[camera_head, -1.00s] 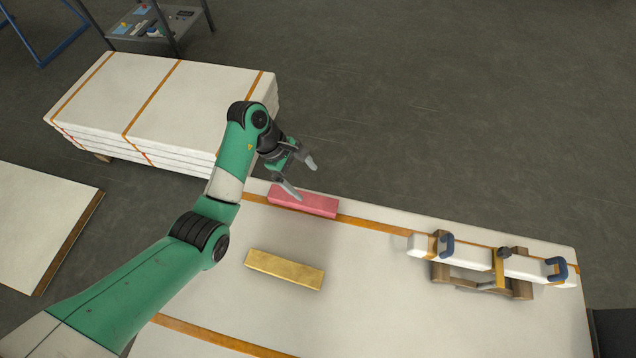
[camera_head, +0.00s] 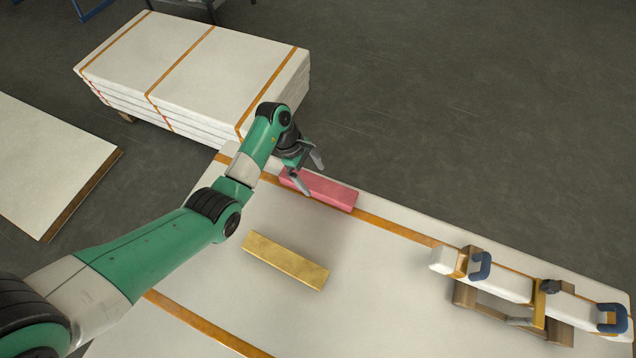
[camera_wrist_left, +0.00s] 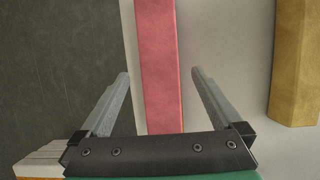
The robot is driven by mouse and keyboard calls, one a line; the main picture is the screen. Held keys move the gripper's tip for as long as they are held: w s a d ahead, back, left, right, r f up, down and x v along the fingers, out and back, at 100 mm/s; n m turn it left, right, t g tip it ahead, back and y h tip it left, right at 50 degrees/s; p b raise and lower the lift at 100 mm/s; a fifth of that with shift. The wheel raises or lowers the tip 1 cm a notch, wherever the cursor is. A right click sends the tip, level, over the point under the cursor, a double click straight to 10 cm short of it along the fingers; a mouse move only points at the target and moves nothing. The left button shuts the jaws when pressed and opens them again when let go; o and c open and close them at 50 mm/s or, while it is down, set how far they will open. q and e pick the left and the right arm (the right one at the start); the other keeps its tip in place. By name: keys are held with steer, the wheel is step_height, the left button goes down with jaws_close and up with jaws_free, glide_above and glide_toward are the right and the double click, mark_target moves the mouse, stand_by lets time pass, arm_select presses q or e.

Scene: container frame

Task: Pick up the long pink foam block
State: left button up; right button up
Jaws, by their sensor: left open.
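The long pink foam block (camera_head: 330,191) lies near the far edge of the white table in the head view. My left gripper (camera_head: 314,178) is open and empty above its left part, one finger partly covering it. In the left wrist view, the pink block (camera_wrist_left: 158,50) runs lengthwise between the two spread fingers of the left gripper (camera_wrist_left: 160,74). The gripper base hides the block's near end. I cannot tell the exact height above the block. My right gripper is not in view.
A yellow block (camera_head: 285,261) lies nearer on the white table (camera_head: 370,290); it also shows in the wrist view (camera_wrist_left: 297,65). A wooden fixture with blue clamps (camera_head: 535,300) stands at the right. A stack of white slabs (camera_head: 200,75) is behind.

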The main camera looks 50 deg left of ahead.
mark_target(317, 184)
arm_select(q)
steer(key=b+x, duration=0.2)
steer(key=x, duration=0.2)
steer(key=shift+f, duration=0.4)
steer(key=shift+d+f, duration=0.2)
steer(key=shift+f, duration=0.15)
steer(key=shift+w, duration=0.1)
steer(key=shift+c, duration=0.3)
steer(key=shift+r, duration=0.1)
steer(key=c, duration=1.3)
steer(key=shift+r, duration=0.45)
step_height(317, 184, up, 3)
steer(key=shift+f+p, duration=0.1)
steer(key=shift+p, duration=0.85)
steer(key=s+d+r+p, duration=0.3)
steer(key=s+r+p, duration=0.1)
steer(key=s, duration=0.2)
steer(key=s+d+r+p, duration=0.2)
steer(key=s+r+p, duration=0.2)
steer(key=s+r, duration=0.1)
steer(key=shift+s+d, duration=0.4)
steer(key=shift+s, duration=0.4)
